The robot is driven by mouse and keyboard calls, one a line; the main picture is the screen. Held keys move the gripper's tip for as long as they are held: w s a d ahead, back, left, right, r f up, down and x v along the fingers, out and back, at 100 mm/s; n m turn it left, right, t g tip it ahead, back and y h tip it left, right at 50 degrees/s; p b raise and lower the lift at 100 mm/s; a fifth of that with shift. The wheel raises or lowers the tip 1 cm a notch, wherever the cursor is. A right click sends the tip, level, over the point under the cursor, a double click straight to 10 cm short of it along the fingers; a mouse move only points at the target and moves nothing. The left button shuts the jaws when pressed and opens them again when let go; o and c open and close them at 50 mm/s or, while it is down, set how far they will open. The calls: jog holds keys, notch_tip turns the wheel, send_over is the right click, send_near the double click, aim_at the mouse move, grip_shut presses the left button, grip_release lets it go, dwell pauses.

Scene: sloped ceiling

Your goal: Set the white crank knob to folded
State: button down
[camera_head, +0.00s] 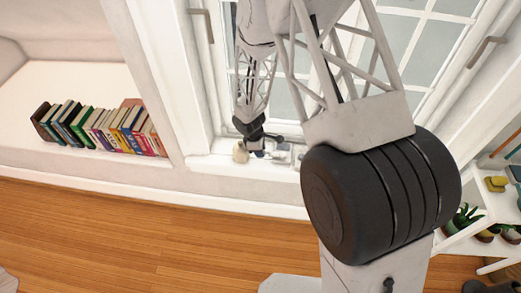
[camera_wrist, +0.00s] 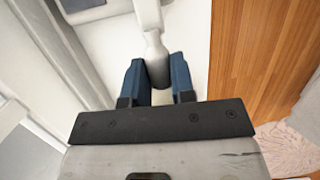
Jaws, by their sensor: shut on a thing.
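The white crank (camera_wrist: 149,20) comes down from the top middle of the wrist view and ends in a greyer knob end (camera_wrist: 157,68). My gripper (camera_wrist: 157,80) has its two blue fingers on either side of that end and is shut on it. In the head view my gripper (camera_head: 262,148) is small and low at the window sill, below the window frame.
The white sill (camera_head: 210,162) runs under the window. A row of books (camera_head: 100,128) lies farther left. Potted plants (camera_head: 465,218) stand on a shelf at right. The wooden floor (camera_head: 130,225) is clear.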

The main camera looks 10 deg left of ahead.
jog(key=shift+f+h, duration=0.1)
jog(key=shift+h, duration=0.2)
jog(key=c, duration=1)
grip_release()
jog(key=shift+o, duration=0.2)
jog(key=v, duration=0.8)
